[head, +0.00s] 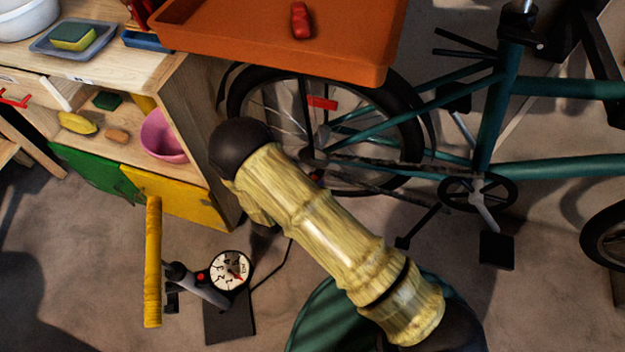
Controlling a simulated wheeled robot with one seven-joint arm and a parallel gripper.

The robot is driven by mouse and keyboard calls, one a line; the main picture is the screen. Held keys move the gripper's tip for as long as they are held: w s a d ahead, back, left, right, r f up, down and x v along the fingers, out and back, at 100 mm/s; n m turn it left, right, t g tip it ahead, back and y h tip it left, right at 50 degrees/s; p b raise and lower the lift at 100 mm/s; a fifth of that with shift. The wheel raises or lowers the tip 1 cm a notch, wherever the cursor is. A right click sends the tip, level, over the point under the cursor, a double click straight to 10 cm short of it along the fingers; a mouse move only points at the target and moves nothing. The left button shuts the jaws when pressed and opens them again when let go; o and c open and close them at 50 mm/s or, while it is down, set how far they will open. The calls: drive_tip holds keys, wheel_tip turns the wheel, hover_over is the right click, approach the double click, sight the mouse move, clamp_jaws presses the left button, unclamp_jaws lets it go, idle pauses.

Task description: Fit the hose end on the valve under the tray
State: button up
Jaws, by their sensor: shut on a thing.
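The orange tray (270,45) juts out at the top over the rear wheel (262,88) of a teal bicycle. The wheel's upper part is behind the tray. I cannot make out a valve. A floor pump with a round white gauge (230,270) and a yellow handle (153,262) stands at the lower left. Its thin black hose (280,270) rises from the base and passes behind my pale yellow arm, so the hose end is hidden. My arm crosses the middle, in front of the wheel's lower left. My gripper does not show.
A wooden cabinet (205,125) with a pink bowl (162,137) and green and yellow doors stands at left. A red object (300,20) lies in the tray. The bicycle frame (492,115) and crank (478,193) fill the right. Bare floor shows below the bicycle.

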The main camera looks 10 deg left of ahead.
drive_tip(key=shift+f, duration=0.4)
drive_tip(key=o, duration=1)
drive_tip(key=shift+o, duration=0.2)
drive_tip(key=p+v, duration=0.3)
drive_tip(key=v, duration=1.4)
drive_tip(key=shift+s+p, duration=0.15)
drive_tip(key=shift+p, duration=0.2)
drive_tip(key=shift+a, duration=0.15)
